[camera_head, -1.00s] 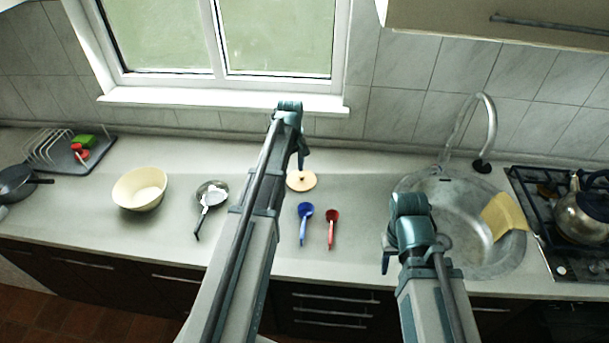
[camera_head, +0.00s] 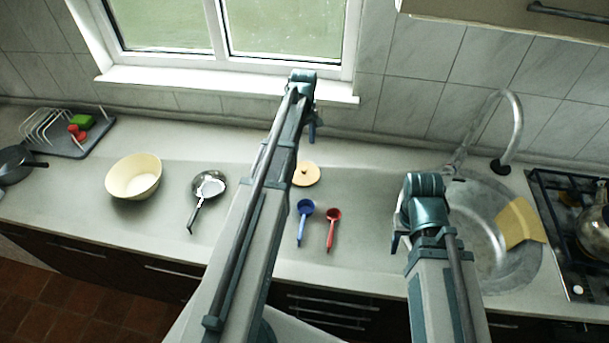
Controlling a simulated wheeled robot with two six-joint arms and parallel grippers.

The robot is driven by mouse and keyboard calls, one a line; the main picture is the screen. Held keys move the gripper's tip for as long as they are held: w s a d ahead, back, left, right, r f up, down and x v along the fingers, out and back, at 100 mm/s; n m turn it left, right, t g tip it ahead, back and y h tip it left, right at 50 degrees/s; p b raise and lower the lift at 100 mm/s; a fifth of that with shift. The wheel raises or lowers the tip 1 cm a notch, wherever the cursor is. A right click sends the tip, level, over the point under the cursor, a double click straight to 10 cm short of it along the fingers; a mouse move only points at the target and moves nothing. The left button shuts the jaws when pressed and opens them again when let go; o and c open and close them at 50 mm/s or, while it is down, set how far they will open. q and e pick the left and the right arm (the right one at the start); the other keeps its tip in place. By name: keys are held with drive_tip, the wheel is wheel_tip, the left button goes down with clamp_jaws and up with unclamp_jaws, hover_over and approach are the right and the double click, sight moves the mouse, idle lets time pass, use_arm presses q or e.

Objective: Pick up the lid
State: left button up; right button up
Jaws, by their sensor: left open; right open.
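A round, tan, wood-like lid (camera_head: 307,174) with a small knob lies flat on the counter, just right of my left forearm. My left gripper (camera_head: 314,132) is open and stands above and behind the lid in the picture, apart from it. Its fingers are small and seen from behind. My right gripper (camera_head: 397,240) is open near the sink's left edge, well to the right of the lid. Its fingers are mostly hidden behind its wrist.
A blue scoop (camera_head: 304,215) and a red scoop (camera_head: 332,223) lie in front of the lid. A small pan (camera_head: 208,186) and a cream bowl (camera_head: 134,176) stand left. A sink (camera_head: 520,270) with a yellow cloth (camera_head: 519,222) is right. Counter right of the lid is clear.

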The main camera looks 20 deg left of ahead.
use_arm(q)
drive_tip(key=b, duration=0.7)
hover_over(304, 169)
wheel_tip(304, 169, down, 8)
drive_tip(key=shift+w+r, duration=0.1)
drive_tip(key=shift+r, duration=0.1)
use_arm(e)
wheel_tip(304, 169, down, 8)
drive_tip(key=shift+r, duration=0.2)
use_arm(q)
drive_tip(key=shift+f, duration=0.15)
use_arm(e)
drive_tip(key=shift+f, duration=0.1)
use_arm(q)
wheel_tip(304, 169, down, 5)
drive_tip(key=b, duration=0.5)
use_arm(e)
wheel_tip(304, 169, down, 5)
drive_tip(key=shift+f, duration=0.1)
use_arm(q)
clamp_jaws()
